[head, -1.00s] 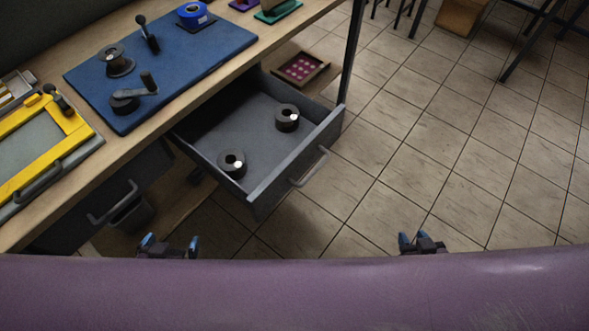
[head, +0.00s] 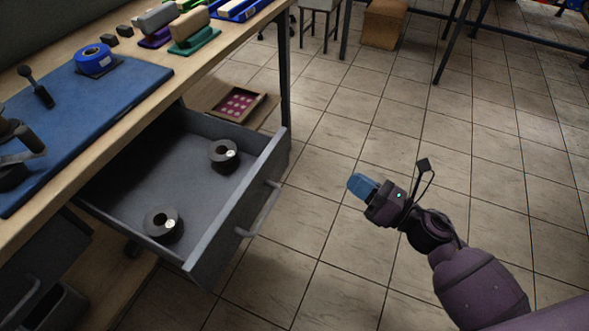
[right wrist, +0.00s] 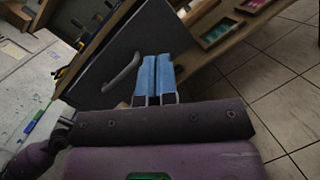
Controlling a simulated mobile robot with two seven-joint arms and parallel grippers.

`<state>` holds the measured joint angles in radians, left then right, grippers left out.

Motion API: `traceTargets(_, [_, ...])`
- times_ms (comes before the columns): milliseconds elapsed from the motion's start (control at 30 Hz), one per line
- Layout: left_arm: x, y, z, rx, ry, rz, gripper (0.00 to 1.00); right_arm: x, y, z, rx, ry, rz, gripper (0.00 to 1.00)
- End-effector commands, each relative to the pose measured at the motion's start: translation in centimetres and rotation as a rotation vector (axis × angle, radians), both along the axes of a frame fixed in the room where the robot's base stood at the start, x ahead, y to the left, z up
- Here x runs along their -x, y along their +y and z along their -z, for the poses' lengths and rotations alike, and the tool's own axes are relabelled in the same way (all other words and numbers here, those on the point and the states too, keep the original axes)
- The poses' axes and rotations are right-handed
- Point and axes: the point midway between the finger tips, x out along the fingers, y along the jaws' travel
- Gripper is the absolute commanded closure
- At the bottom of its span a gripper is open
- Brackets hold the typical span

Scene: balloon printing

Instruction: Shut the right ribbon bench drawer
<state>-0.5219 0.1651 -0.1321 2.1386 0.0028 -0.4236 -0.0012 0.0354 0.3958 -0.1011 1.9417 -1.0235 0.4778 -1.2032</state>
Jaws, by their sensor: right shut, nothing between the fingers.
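The right ribbon bench drawer (head: 215,250) is pulled out from under the bench top in the head view, with two dark ribbon rolls (head: 163,225) lying inside. Its bar handle (head: 260,210) is on its front panel. My right gripper (head: 359,184) is to the right of the drawer front, apart from it, with its blue fingers together and empty. In the right wrist view, the shut fingers (right wrist: 157,80) point toward the drawer front (right wrist: 110,60), with the handle (right wrist: 122,74) to their left. My left gripper is not in view.
The wooden bench (head: 118,105) carries a blue mat (head: 110,110), a blue tape roll (head: 93,58) and several stamps or blocks. A small tray with pink dots (head: 238,103) sits on a lower shelf behind the drawer.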

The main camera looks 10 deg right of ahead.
Motion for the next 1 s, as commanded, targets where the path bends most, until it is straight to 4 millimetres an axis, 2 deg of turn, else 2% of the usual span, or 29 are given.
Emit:
traceTargets(33, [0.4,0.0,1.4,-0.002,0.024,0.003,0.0,-0.5,0.7,1.8,0.113,-0.063,-0.052,1.0])
traceTargets(200, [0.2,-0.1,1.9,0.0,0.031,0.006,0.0,-1.6,2.0,2.8,0.381,-0.264,-0.17,1.0])
traceTargets(300, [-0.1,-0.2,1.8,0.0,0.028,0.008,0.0,-1.9,2.3,2.9,0.44,-0.313,-0.196,1.0])
traceTargets(567, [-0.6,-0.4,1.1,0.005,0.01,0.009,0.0,-3.4,4.4,2.5,0.45,-0.328,-0.2,1.0])
traceTargets(1000, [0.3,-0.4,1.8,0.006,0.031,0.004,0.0,-7.9,10.6,2.6,0.446,-0.325,-0.199,1.0])
